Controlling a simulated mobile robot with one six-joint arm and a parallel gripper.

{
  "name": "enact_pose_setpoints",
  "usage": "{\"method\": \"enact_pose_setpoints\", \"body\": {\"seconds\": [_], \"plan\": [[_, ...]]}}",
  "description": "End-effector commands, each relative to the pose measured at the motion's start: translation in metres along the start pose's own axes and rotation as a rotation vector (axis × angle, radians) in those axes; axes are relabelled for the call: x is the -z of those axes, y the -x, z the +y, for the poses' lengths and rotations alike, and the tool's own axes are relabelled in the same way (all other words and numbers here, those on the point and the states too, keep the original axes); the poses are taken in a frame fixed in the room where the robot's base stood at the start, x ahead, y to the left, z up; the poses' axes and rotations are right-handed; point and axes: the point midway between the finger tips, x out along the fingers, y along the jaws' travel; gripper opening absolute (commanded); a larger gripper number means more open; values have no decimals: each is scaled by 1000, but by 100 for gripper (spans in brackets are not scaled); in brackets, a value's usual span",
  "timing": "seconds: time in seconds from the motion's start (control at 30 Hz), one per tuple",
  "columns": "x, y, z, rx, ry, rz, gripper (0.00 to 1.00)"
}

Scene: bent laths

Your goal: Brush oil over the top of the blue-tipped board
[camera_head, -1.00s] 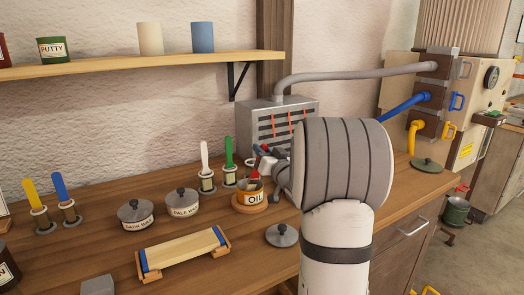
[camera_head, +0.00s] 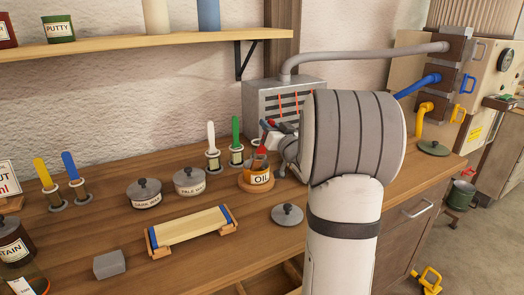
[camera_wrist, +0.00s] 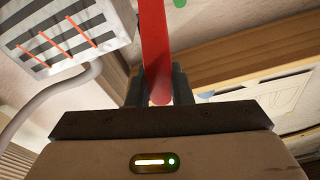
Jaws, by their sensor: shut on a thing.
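The blue-tipped board (camera_head: 188,227) is a pale lath with a blue band at each end. It lies flat across a wooden cradle (camera_head: 228,225) on the bench. The orange-brown oil pot (camera_head: 262,181), labelled OIL, stands on a round wooden base behind and right of the board. My gripper (camera_wrist: 160,92) is shut on a red brush handle (camera_wrist: 155,45), seen between its fingers in the wrist view. In the head view the red brush (camera_head: 260,151) is over the mouth of the oil pot. Its bristles are hard to make out; I cannot tell whether they are in the oil.
White (camera_head: 213,134) and green (camera_head: 236,128) handles stand behind the pot, yellow (camera_head: 42,172) and blue (camera_head: 70,165) ones at left. Lidded wax pots (camera_head: 145,194), a loose lid (camera_head: 287,215) and a grey block (camera_head: 109,264) surround the board. A grey heater box (camera_head: 262,98) stands behind.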

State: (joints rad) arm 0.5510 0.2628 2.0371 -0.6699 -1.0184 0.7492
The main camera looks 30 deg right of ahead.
Motion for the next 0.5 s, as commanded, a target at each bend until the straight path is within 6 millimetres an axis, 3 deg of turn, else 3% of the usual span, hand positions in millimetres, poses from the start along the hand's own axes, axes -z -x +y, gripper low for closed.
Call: {"method": "enact_pose_setpoints", "body": {"seconds": [0.5], "plan": [[43,-7,-12,2,1,0,0]]}}
